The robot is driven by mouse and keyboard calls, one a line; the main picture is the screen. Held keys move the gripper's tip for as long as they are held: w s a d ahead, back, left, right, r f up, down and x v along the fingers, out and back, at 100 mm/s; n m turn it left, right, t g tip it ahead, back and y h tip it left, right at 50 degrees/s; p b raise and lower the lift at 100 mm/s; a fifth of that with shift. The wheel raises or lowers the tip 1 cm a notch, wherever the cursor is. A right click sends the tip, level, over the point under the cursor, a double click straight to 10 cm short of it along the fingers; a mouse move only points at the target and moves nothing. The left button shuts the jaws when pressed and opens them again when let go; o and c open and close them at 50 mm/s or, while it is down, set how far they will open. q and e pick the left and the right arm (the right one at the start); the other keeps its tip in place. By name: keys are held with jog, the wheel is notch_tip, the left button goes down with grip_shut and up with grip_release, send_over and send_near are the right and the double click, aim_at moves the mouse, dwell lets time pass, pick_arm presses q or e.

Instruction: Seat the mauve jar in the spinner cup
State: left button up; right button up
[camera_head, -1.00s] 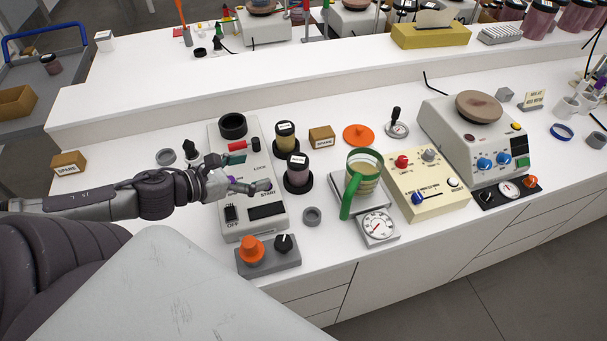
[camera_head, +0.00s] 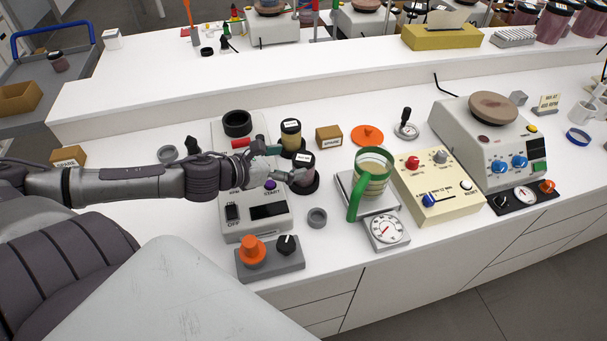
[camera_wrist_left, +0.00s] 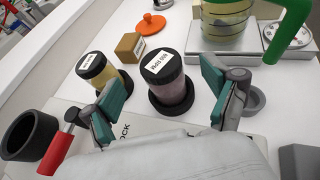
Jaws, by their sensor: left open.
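The mauve jar (camera_head: 304,166), with a black lid and white label, stands upright in a black round base on the bench. In the left wrist view the jar (camera_wrist_left: 174,93) stands ahead, between the lines of the two fingers. My left gripper (camera_head: 287,172) is open and empty, close to the jar's left side; it also shows in the left wrist view (camera_wrist_left: 163,92). I cannot tell whether a finger touches the jar. The spinner cup (camera_head: 237,124), a black open ring, sits on the back of the grey machine and looks empty; it also shows in the left wrist view (camera_wrist_left: 30,136).
A yellow jar (camera_head: 290,137) stands just behind the mauve one. A box marked spare (camera_head: 329,137) and an orange lid (camera_head: 368,135) lie behind. A scale with a green-handled beaker (camera_head: 372,176) stands right. A grey ring (camera_head: 317,217) lies in front.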

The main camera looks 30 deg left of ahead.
aim_at(303, 158)
pick_arm(q)
jog(key=shift+x, duration=0.85)
jog(key=shift+p+x, duration=0.45)
jog(key=shift+x, duration=0.75)
jog(key=shift+w+d+f, duration=0.1)
jog(key=shift+w+f, duration=0.2)
jog(key=shift+w, duration=0.2)
grip_shut()
jog(key=shift+r, duration=0.15)
